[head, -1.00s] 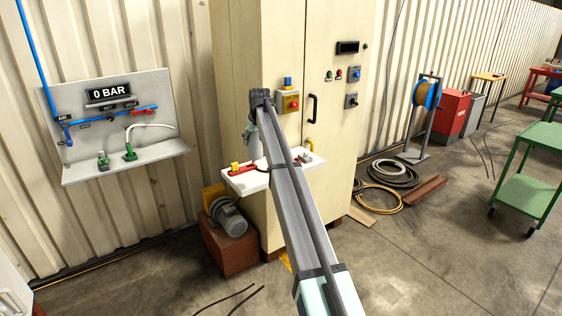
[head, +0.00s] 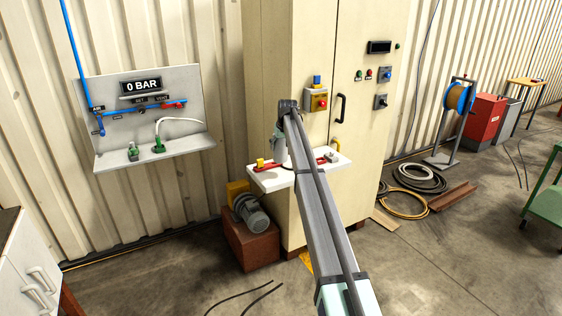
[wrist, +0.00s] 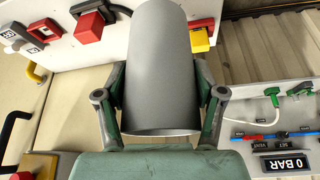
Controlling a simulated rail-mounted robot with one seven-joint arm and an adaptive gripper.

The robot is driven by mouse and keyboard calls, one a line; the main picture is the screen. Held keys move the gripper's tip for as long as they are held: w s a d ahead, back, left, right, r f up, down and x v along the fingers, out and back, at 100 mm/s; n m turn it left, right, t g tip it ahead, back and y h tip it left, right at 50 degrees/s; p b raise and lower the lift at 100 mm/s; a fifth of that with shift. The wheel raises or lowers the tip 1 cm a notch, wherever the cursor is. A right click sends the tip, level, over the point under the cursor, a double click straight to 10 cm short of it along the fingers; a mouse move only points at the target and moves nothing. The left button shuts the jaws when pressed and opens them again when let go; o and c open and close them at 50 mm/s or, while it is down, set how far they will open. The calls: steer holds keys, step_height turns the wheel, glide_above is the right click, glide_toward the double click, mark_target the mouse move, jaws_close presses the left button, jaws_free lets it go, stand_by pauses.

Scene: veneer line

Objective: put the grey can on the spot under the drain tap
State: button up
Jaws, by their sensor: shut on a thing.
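The grey can (wrist: 160,70) is a plain cylinder that fills the middle of the wrist view. My gripper (wrist: 160,88) is shut on it, with one finger on each side. In the head view my gripper (head: 280,143) is in front of the cream cabinet, near the white shelf's back left; the can is small and hard to make out there. The air panel (head: 187,82) with blue pipe is on the wall to the left. A short blue part (head: 100,124) hangs from the pipe's left end; I cannot tell whether it is the drain tap. No marked spot is clear.
The white shelf (head: 268,181) on the cabinet (head: 270,60) carries red and yellow items. The air panel's ledge (head: 112,162) holds green fittings and a white hose. A motor (head: 250,214) sits on a brown block below. White drawers (head: 35,262) stand at the lower left.

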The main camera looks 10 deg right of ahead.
mark_target(281, 161)
steer(key=shift+f+p, duration=1.1)
steer(key=shift+f, duration=3.05)
steer(key=shift+f, duration=0.15)
steer(key=o, duration=1.6)
